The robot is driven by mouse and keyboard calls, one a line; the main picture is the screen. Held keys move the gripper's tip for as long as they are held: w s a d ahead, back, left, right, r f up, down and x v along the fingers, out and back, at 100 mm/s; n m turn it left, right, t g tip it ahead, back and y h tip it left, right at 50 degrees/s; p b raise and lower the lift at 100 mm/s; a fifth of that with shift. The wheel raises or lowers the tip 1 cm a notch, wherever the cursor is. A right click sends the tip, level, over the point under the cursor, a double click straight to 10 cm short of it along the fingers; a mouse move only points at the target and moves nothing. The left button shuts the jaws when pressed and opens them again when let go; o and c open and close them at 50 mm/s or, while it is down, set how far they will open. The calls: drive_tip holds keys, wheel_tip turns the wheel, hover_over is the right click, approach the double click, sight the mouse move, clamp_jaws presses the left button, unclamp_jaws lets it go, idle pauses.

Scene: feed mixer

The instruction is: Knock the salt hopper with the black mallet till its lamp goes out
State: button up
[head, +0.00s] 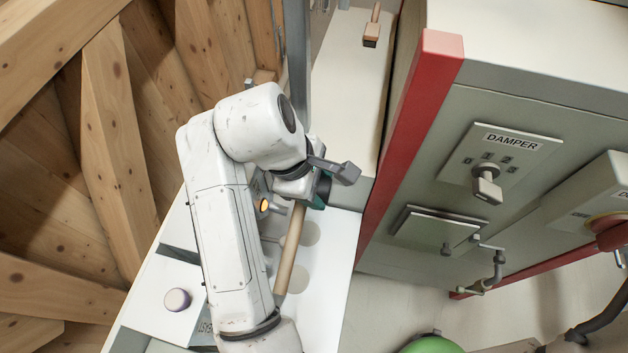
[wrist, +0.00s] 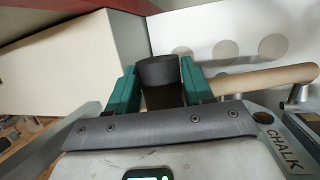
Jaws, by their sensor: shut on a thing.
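My gripper (head: 322,188) has green fingers, which show on either side of a black mallet head (wrist: 158,72) in the wrist view. The gripper is shut on the black mallet. An amber lamp (head: 264,205) glows just left of the gripper, partly hidden by my arm. A small label (head: 205,327) beside my arm is too cut off to read. Which hopper is the salt one cannot be told.
A CHALK label (wrist: 285,155) stands at the lower right of the wrist view. A red-edged cabinet with a DAMPER plate (head: 510,141) stands right. A white-topped knob (head: 177,299) is at lower left.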

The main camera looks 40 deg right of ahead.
drive_tip(key=shift+w, duration=0.1)
drive_tip(key=w+a, duration=0.2)
drive_tip(key=w, duration=0.1)
drive_tip(key=shift+w+a, duration=0.15)
drive_tip(key=shift+a, duration=0.1)
drive_tip(key=shift+d, duration=0.1)
clamp_jaws()
drive_tip(key=shift+s+d, duration=0.6)
drive_tip(key=shift+s, duration=0.3)
drive_tip(key=shift+s+d, duration=0.55)
drive_tip(key=shift+s, duration=0.3)
drive_tip(key=shift+w, duration=0.1)
drive_tip(key=w+a, duration=0.2)
drive_tip(key=w, duration=0.1)
drive_tip(key=shift+w+a, duration=0.15)
drive_tip(key=shift+a, duration=0.1)
drive_tip(key=shift+s+d, duration=0.6)
drive_tip(key=shift+s, duration=0.3)
drive_tip(key=shift+s+d, duration=0.6)
drive_tip(key=shift+s, duration=0.25)
drive_tip(key=shift+w, duration=0.1)
